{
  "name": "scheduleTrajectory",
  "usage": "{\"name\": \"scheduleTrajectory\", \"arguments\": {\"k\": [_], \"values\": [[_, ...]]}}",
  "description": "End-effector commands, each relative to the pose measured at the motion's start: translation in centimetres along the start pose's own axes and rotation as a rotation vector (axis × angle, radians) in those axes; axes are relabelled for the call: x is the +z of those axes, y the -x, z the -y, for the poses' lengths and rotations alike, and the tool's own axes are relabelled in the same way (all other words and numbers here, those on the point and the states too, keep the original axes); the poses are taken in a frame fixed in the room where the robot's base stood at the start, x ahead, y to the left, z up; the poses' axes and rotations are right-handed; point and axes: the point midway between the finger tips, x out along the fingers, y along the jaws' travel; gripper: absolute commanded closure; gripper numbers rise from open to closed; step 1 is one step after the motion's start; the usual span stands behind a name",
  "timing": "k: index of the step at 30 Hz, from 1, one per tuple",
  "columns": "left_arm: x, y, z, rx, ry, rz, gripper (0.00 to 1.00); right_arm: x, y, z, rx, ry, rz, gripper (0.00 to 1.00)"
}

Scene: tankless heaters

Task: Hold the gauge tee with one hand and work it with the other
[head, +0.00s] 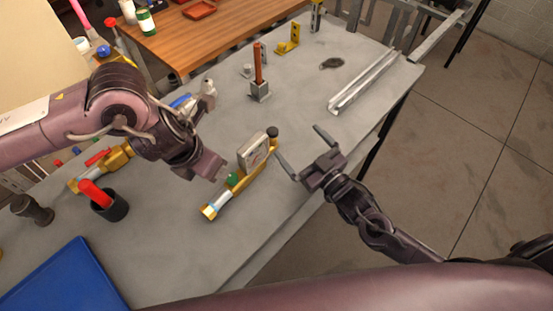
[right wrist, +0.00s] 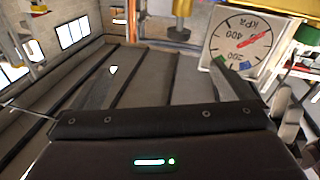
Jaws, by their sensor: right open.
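The gauge tee (head: 240,181) lies on the grey bench, a brass body with a square-cased gauge (head: 251,152), a black knob (head: 272,132), a green part and a pale blue and silver near end. My right gripper (head: 305,149) is open and empty to its right, apart from it. In the right wrist view the kPa dial (right wrist: 238,43) with a red needle shows beyond the right finger of the open gripper (right wrist: 165,88). My left gripper (head: 217,172) is just left of the tee, apart from it; its jaw gap does not show clearly.
On the bench are a black cup (head: 109,208) with a red-handled item, a blue mat (head: 55,276), a brass valve with a red handle (head: 113,158), a metal block with an orange-brown rod (head: 259,86) and metal rails (head: 364,82). The bench's right edge is near my right gripper.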

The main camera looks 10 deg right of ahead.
Motion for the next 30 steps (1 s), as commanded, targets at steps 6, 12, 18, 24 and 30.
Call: {"name": "scheduleTrajectory", "arguments": {"k": [6,12,18,24,30], "values": [[0.0,0.0,0.0,0.000,0.000,0.000,0.64,-2.1,0.0,6.4,-0.222,-0.140,0.035,0.00],[0.0,0.0,0.0,0.000,0.000,0.000,0.64,-2.5,-0.7,8.1,-0.269,-0.172,0.048,0.00],[0.0,0.0,0.0,0.000,0.000,0.000,0.64,-2.5,-3.6,8.8,-0.267,-0.171,0.046,0.00],[0.0,0.0,0.0,0.000,0.000,0.000,0.64,-2.3,-6.2,9.6,-0.267,-0.169,0.047,0.00],[0.0,0.0,0.0,0.000,0.000,0.000,0.64,-2.3,-7.3,9.9,-0.267,-0.169,0.049,0.00]]}}
